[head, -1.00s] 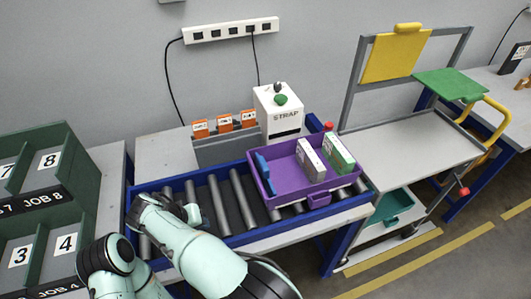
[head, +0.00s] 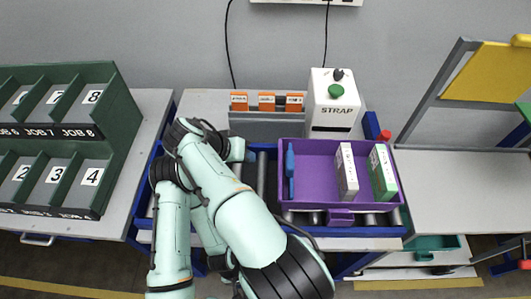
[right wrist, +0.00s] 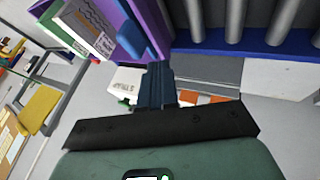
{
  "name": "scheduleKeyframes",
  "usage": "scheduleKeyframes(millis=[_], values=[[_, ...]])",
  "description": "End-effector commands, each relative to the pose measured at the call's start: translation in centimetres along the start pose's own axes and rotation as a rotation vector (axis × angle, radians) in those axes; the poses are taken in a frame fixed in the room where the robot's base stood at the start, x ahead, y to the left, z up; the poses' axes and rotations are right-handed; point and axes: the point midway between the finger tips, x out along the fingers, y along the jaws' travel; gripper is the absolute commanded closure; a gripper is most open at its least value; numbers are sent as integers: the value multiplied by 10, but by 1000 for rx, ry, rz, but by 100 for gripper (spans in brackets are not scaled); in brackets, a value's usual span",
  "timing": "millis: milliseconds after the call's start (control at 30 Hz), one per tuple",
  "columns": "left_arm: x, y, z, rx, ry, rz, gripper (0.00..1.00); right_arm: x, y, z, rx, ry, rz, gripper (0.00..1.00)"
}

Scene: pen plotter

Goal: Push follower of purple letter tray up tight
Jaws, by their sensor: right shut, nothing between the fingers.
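The purple letter tray (head: 315,199) sits on the roller conveyor in the head view. Its blue follower (head: 290,172) stands upright near the tray's left end. A white carton (head: 346,172) and a green-and-white carton (head: 382,173) stand toward the right end, with a wide gap between follower and white carton. My right gripper (head: 250,156) is shut and empty, left of the tray and apart from the follower. In the right wrist view its closed fingers (right wrist: 155,72) point toward the tray (right wrist: 152,22) and the blue follower (right wrist: 132,42). My left gripper does not show.
The STRAP machine (head: 332,108) and a rack with orange tags (head: 267,119) stand behind the conveyor. Bare rollers (head: 262,176) lie left of the tray. Green job bins (head: 55,150) are at the left, and a grey cart top (head: 460,185) is at the right.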

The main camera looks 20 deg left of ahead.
Motion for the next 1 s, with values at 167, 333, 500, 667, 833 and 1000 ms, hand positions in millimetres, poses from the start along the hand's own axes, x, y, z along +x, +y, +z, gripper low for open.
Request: scheduleKeyframes(millis=[167, 333, 500, 667, 833, 1000], values=[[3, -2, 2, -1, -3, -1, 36, 37, 1, 1, 0, -5, 4, 100], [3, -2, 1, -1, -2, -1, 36, 74, 1, 1, -1, -5, 4, 100], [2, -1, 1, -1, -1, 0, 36, 95, 14, 0, 2, -2, 0, 100], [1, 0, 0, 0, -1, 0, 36, 104, 30, 0, 1, -2, 1, 100], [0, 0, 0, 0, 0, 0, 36, 107, 36, 0, 0, -1, 0, 100], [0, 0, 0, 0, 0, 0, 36, 108, 36, 0, -1, -1, 0, 100]])
